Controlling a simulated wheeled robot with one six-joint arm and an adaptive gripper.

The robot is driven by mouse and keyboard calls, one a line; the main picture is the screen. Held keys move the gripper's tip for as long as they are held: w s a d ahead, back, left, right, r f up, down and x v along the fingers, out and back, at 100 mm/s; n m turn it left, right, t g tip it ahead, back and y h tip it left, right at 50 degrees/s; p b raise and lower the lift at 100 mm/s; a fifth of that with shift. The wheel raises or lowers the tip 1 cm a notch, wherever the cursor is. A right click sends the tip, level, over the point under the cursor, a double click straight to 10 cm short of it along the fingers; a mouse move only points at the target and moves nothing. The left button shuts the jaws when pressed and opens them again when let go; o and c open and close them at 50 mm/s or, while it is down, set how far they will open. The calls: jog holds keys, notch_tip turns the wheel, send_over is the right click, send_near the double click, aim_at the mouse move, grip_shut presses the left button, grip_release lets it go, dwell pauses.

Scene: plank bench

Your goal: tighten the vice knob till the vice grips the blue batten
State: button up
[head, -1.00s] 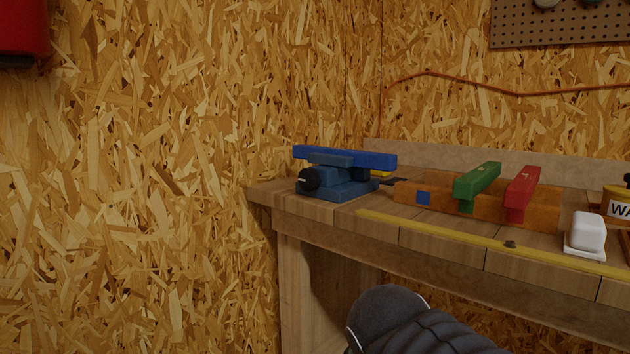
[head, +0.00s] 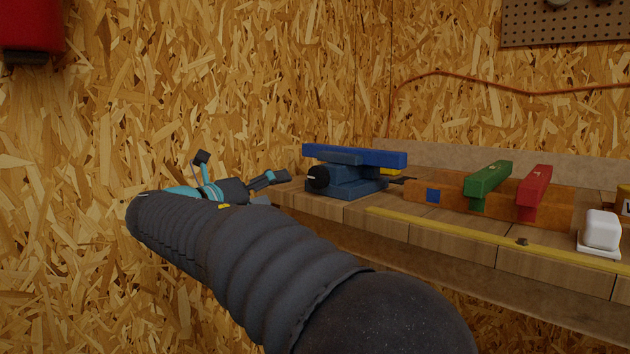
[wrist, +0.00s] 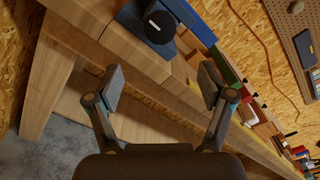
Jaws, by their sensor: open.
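The blue vice (head: 352,186) sits at the left end of the plank bench. Its round black knob (head: 318,177) faces the front left and carries a pale mark; the knob also shows at the top of the wrist view (wrist: 159,26). The blue batten (head: 372,157) lies along the top of the vice; whether the jaws touch it I cannot tell. My gripper (head: 277,178) is just left of the knob, apart from it. In the wrist view my gripper (wrist: 162,84) is open and empty, with the knob beyond its fingertips.
An orange-brown wooden block (head: 453,197) with a blue square stands right of the vice, alongside a green batten (head: 487,183) and a red batten (head: 535,190). A yellow strip (head: 460,228) runs along the bench front. A white object (head: 601,231) stands at the right. Chipboard wall is close on the left.

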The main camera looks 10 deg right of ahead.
aim_at(316, 179)
jog(key=x, duration=1.3)
jog(key=shift+w+d+b, duration=0.2)
jog(key=shift+d+b, duration=0.1)
jog(key=shift+b, duration=0.1)
jog(key=c, duration=1.2)
